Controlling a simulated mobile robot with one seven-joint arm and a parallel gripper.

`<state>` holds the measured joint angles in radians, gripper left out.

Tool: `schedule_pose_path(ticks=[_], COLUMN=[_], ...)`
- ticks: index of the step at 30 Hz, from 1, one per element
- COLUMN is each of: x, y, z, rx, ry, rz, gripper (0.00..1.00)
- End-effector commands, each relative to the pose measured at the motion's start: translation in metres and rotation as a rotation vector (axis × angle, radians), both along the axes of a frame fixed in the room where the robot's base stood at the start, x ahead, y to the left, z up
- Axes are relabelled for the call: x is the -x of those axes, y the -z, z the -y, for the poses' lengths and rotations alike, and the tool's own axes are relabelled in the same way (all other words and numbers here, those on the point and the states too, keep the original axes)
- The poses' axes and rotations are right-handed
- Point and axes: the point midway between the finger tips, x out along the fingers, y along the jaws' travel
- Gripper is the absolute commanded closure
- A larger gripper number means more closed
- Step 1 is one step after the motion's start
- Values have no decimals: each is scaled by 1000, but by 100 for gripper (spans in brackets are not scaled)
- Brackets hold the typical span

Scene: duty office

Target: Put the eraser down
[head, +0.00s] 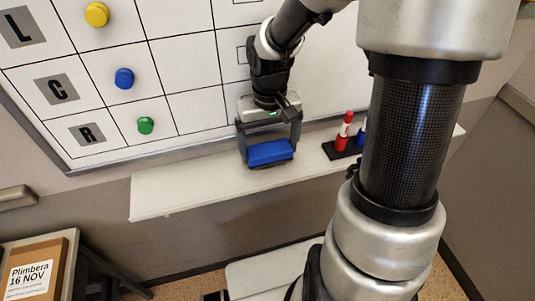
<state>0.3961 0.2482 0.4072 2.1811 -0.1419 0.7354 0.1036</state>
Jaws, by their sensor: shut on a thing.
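The eraser (268,153) is a blue block with a dark underside. It is between the fingers of my gripper (268,150), which is shut on it. The gripper points down in front of the whiteboard. The eraser appears at or just above the white shelf (178,196) below the board. I cannot tell whether its underside touches the shelf.
A dark holder with a red marker (344,132) and a partly hidden blue marker (361,134) stands right of the eraser. The shelf's left part is bare. The whiteboard holds yellow (97,14), blue (124,78) and green (146,126) magnets. A cardboard box (38,270) is lower left.

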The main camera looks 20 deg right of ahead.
Motion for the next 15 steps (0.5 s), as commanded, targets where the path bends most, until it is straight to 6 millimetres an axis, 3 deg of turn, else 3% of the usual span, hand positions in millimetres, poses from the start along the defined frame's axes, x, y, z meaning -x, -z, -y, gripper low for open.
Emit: schedule_pose_path(ticks=[4, 15], x=[1, 0], y=[24, 29], z=[0, 0], rx=[-1, 0], ry=[0, 0], rz=[-4, -1], gripper=[28, 28])
